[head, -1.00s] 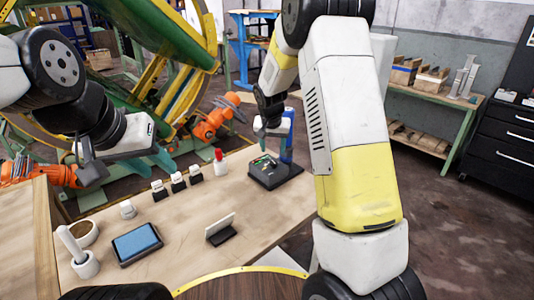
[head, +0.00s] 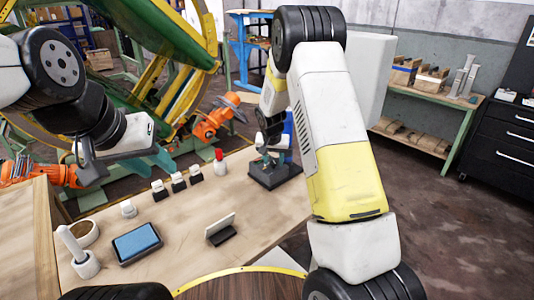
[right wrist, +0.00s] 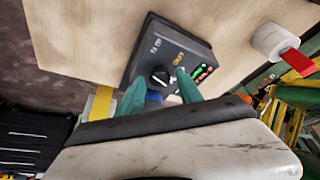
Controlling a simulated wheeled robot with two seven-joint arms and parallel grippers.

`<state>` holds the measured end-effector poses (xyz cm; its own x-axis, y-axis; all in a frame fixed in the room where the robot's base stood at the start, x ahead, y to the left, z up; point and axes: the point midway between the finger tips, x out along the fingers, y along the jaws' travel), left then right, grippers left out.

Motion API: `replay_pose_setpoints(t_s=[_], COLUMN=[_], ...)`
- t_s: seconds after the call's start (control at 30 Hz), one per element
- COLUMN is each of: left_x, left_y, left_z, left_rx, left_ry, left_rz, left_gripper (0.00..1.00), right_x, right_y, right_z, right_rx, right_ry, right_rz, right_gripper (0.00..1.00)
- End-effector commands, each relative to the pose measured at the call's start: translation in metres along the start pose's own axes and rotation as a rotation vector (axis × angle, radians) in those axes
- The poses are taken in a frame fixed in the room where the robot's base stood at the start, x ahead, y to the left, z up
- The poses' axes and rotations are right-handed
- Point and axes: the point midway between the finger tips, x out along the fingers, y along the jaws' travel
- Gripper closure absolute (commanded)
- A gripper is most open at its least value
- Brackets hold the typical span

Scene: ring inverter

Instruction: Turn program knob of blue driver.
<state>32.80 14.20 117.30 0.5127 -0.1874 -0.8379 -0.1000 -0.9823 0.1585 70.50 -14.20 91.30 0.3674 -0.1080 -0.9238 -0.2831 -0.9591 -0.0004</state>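A dark control box (head: 277,181) with a blue upright part (head: 289,130) stands at the far right of the workbench. In the right wrist view, the box's dark face (right wrist: 150,47) carries a round black knob (right wrist: 160,77) with a white mark. A blue piece (right wrist: 153,98) shows below the knob, partly hidden by my gripper. My right gripper (head: 266,160) is at the box. In its wrist view, the two teal fingers (right wrist: 161,76) are apart, with the knob between their tips; contact is unclear. My left gripper (head: 122,160) is open and empty, left of the bench's back edge.
An orange machine (head: 212,123) is behind.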

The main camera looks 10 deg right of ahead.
Motion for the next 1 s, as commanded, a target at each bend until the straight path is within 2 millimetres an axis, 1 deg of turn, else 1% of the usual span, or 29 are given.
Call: replay_pose_setpoints(t_s=[0.03, 0.1, 0.2, 0.43, 0.57, 0.77, 1.0], left_x=[0.0000, 0.0000, 0.0000, 0.0000, 0.0000, 0.0000, 0.0000], left_y=[0.0000, 0.0000, 0.0000, 0.0000, 0.0000, 0.0000, 0.0000], left_z=[0.0000, 0.0000, 0.0000, 0.0000, 0.0000, 0.0000, 0.0000], left_rx=[0.000, 0.000, 0.000, 0.000, 0.000, 0.000, 0.000], left_ry=[0.000, 0.000, 0.000, 0.000, 0.000, 0.000, 0.000], left_rz=[0.000, 0.000, 0.000, 0.000, 0.000, 0.000, 0.000], left_gripper=[0.64, 0.64, 0.64, 0.64, 0.64, 0.64, 0.64], right_x=[-0.0001, -0.0002, -0.0002, -0.0004, -0.0004, 0.0000, 0.0001], right_y=[0.0001, 0.0001, 0.0000, 0.0006, 0.0017, 0.0033, 0.0058], right_z=[0.0001, 0.0001, 0.0001, 0.0000, 0.0001, 0.0000, -0.0011], right_rx=[0.000, 0.000, 0.000, -0.011, -0.046, -0.155, -0.333], right_ry=[0.000, 0.000, 0.000, 0.000, -0.001, -0.001, 0.000], right_rz=[0.000, 0.000, 0.000, -0.005, -0.020, -0.067, -0.140], right_gripper=[0.69, 0.83, 1.00, 1.00, 1.00, 1.00, 1.00])
